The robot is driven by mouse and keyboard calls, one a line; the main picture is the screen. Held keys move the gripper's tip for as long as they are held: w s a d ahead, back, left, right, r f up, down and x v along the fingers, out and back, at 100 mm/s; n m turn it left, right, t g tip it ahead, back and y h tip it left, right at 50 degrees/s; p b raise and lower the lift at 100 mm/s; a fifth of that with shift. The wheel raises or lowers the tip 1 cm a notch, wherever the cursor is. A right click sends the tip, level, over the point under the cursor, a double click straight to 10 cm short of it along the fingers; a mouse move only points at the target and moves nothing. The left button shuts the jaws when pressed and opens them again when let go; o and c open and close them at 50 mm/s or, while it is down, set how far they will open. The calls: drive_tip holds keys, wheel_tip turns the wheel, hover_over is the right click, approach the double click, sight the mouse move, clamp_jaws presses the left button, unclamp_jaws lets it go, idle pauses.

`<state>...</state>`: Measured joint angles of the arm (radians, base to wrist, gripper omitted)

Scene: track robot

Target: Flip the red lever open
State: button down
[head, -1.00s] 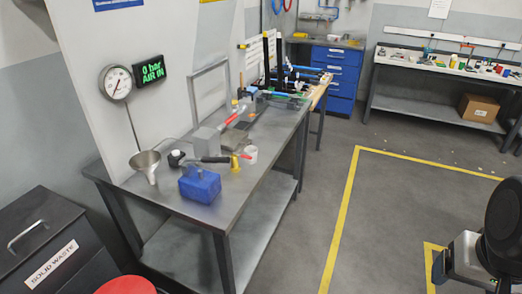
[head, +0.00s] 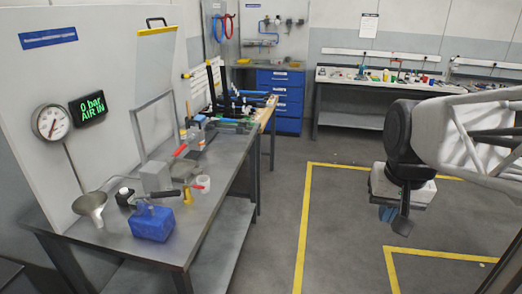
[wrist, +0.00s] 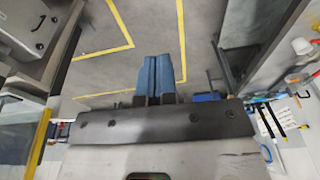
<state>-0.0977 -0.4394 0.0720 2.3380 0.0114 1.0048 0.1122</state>
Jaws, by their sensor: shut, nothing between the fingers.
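A red lever (head: 180,150) is on the metal workbench (head: 200,222), toward its back. A second red handle-like part (head: 203,181) shows nearer, by a white cup and a yellow fitting; I cannot tell which of the two the task names, nor their exact positions. My gripper (head: 388,214) hangs over the floor at the right of the head view, well apart from the bench and touching nothing. Its blue fingers (wrist: 160,75) are together and empty in the wrist view.
A blue block (head: 152,223), a funnel (head: 90,206) and a grey box (head: 156,177) are on the bench. A gauge (head: 51,122) and an "0 bar AIR IN" display (head: 88,109) are on the wall panel. The floor between bench and gripper is clear.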

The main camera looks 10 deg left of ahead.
drive_tip(key=w+a+r+g, duration=0.2)
drive_tip(key=w+a, duration=2.1)
drive_tip(key=w, duration=0.3)
drive_tip(key=w+a+f, duration=0.3)
drive_tip(key=a+f, duration=0.1)
drive_tip(key=a, duration=0.6)
drive_tip(key=w+a+f+g, duration=0.1)
drive_tip(key=w+a+f, duration=0.3)
drive_tip(key=a, duration=0.6)
drive_tip(key=w+a+f+g, duration=0.1)
drive_tip(key=w+a+f, duration=0.3)
drive_tip(key=a, duration=0.6)
drive_tip(key=shift+a+f, duration=0.25)
drive_tip(key=shift+a, duration=0.15)
drive_tip(key=shift+f, duration=0.15)
approach(195, 186)
drive_tip(key=w+d+f, duration=0.1)
drive_tip(key=w+f, duration=0.3)
drive_tip(key=f, duration=0.1)
drive_tip(key=s+f, duration=0.2)
drive_tip(key=s, duration=0.1)
drive_tip(key=shift+s+d+f, duration=0.15)
drive_tip(key=shift+s+f, duration=0.05)
drive_tip(key=shift+f, duration=0.05)
